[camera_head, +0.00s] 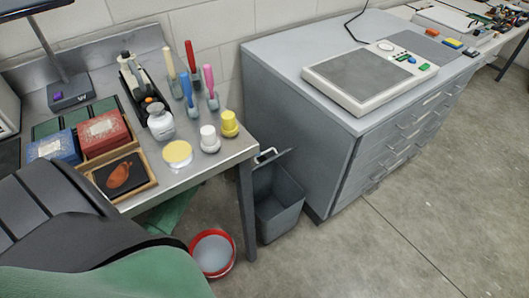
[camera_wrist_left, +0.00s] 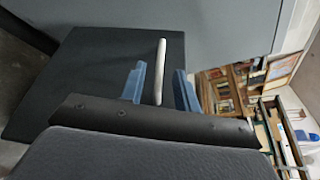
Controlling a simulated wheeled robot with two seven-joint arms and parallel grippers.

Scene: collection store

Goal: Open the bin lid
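The grey bin (camera_head: 280,218) stands on the floor between the metal table and the grey cabinet. Its dark inside shows from above in the head view. The lid appears raised, seen nearly edge-on along the bin's back, with a pale handle (camera_head: 265,155) by the table corner. In the left wrist view the lid is a dark panel (camera_wrist_left: 85,75) with a white bar handle (camera_wrist_left: 160,68). My left gripper (camera_wrist_left: 158,85) has its two blue fingers apart, one on each side of the handle, with gaps visible. Its fingers cannot be made out in the head view. My right gripper is not in view.
The metal table (camera_head: 225,150) holds brushes, jars and boxes close to the bin. A red-rimmed bucket (camera_head: 212,254) stands on the floor left of the bin. The grey cabinet (camera_head: 300,150) is close on its right. Floor (camera_head: 400,240) at lower right is clear.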

